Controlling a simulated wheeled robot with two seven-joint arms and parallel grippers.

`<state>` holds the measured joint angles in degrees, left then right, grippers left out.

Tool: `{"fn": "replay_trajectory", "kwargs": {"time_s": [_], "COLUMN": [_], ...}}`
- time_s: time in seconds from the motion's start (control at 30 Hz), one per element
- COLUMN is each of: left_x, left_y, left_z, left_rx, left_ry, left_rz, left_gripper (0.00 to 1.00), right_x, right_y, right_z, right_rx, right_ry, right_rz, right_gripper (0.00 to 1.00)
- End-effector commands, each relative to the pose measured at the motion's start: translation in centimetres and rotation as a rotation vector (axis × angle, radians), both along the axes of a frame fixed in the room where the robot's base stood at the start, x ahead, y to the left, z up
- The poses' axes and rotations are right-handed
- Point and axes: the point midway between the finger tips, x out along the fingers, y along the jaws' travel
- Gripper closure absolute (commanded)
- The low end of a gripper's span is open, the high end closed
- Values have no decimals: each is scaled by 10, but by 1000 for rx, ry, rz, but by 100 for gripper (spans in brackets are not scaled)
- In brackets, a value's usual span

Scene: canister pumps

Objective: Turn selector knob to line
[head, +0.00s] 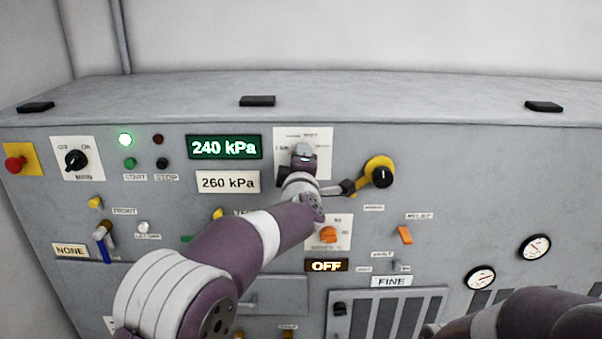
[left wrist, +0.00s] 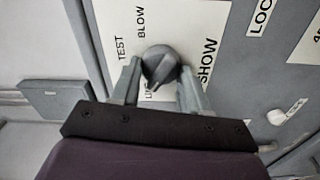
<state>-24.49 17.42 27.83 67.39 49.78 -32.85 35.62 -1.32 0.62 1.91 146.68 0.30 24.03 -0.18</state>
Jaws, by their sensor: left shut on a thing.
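The grey selector knob (left wrist: 160,65) sits on a white placard (left wrist: 200,30) in the left wrist view. The words TEST, BLOW and SHOW are readable around it; a label starting with "LI" is partly hidden by a finger. My left gripper (left wrist: 160,84) has one finger on each side of the knob and is shut on it. I cannot tell clearly which label the knob points to. In the head view my left gripper (head: 303,158) is in front of the placard (head: 322,140) and largely covers the knob.
A yellow-ringed black knob (head: 382,178) is close to the right of my left gripper. The green 240 kPa display (head: 224,147) and the 260 kPa plate (head: 228,183) are to its left. Orange knobs (head: 329,235) and gauges (head: 536,247) are lower on the panel.

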Motion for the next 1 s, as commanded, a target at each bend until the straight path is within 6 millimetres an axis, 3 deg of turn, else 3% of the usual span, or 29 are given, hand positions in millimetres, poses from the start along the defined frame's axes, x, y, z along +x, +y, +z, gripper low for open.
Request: {"fn": "replay_trajectory", "kwargs": {"time_s": [0.3,0.93,0.97,1.0], "left_x": [0,0,0,0], "left_y": [0,0,0,0], "left_z": [-3,-1,-1,-1], "left_rx": [-141,-183,-183,-183], "left_ry": [1,1,1,1], "left_rz": [-1,0,0,0], "left_gripper": [86,86,45,32], "right_x": [0,0,0,0], "right_y": [0,0,0,0], "right_z": [-17,-20,-20,-20], "right_rx": [0,0,0,0], "right_ry": [0,0,0,0], "right_rz": [0,0,0,0], "right_gripper": [100,100,100,100]}}
